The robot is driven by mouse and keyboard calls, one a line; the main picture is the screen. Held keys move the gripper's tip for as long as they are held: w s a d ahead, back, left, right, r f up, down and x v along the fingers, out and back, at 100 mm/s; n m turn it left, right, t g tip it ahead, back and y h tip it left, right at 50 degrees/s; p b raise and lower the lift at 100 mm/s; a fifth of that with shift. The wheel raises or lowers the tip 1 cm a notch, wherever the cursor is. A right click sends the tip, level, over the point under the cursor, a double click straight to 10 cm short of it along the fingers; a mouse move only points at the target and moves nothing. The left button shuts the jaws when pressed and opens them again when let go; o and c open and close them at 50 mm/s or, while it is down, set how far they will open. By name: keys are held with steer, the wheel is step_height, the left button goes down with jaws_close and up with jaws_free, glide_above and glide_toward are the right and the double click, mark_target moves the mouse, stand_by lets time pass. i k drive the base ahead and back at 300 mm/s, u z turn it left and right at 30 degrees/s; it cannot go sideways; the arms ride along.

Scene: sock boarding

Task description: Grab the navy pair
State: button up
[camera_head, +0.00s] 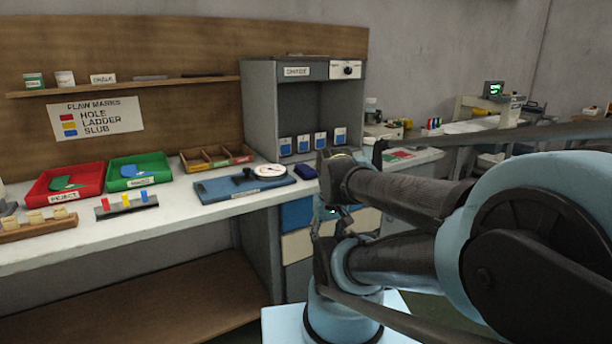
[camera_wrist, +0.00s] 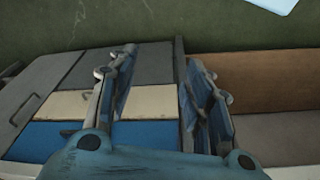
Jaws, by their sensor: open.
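A small folded navy bundle (camera_head: 305,171), which looks like the navy pair, lies on the white worktop just right of the blue board. It is not visible in the wrist view. My gripper (camera_wrist: 163,88) is open and empty, with its two fingers well apart. The wrist view looks down past the fingers at drawer fronts and the floor. In the head view my arm fills the right side, and its end is beside the worktop's front edge, nearer the camera than the navy bundle. The fingers are hard to make out there.
A blue board (camera_head: 235,188) with a white dial lies left of the bundle. A grey cabinet (camera_head: 262,110) stands behind it, with several blue-and-white cards inside. A red tray (camera_head: 93,176) and a green tray (camera_head: 166,163) are at left. Drawers (camera_head: 297,247) are below the worktop.

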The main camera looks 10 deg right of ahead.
mark_target(303, 171)
steer(key=u, duration=1.5)
steer(key=k, duration=1.05)
steer(key=z, duration=1.9)
steer(key=i, duration=1)
steer(key=u, duration=0.05)
